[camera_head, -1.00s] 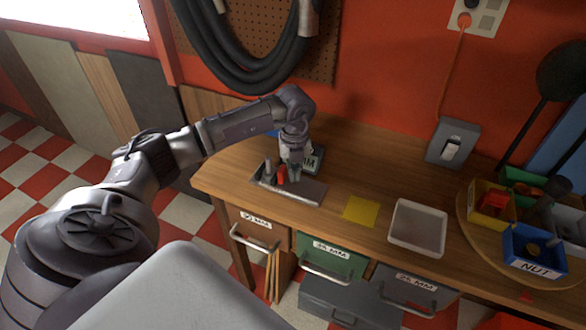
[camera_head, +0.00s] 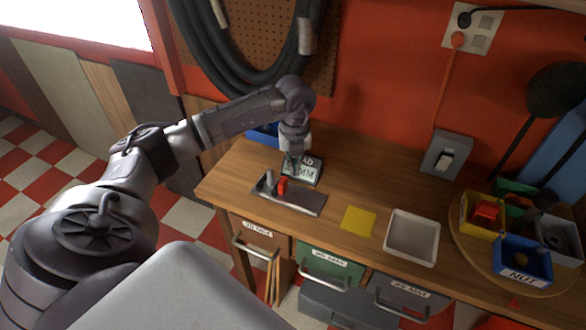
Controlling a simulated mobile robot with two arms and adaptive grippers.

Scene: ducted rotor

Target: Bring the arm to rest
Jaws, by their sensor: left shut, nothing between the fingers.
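My left arm reaches in from the left over the wooden workbench (camera_head: 340,165). Its gripper (camera_head: 291,166) is shut and empty, above the back edge of a grey metal tray (camera_head: 305,203). A small red block (camera_head: 282,186) and a grey upright peg (camera_head: 268,180) stand on the tray, just below and apart from the gripper. My right gripper is not in view.
A yellow square (camera_head: 357,219) and a white tray (camera_head: 412,237) lie to the right. A round wooden board holds a yellow bin (camera_head: 464,228), a blue bin marked NUT (camera_head: 522,262) and others. Drawers are below.

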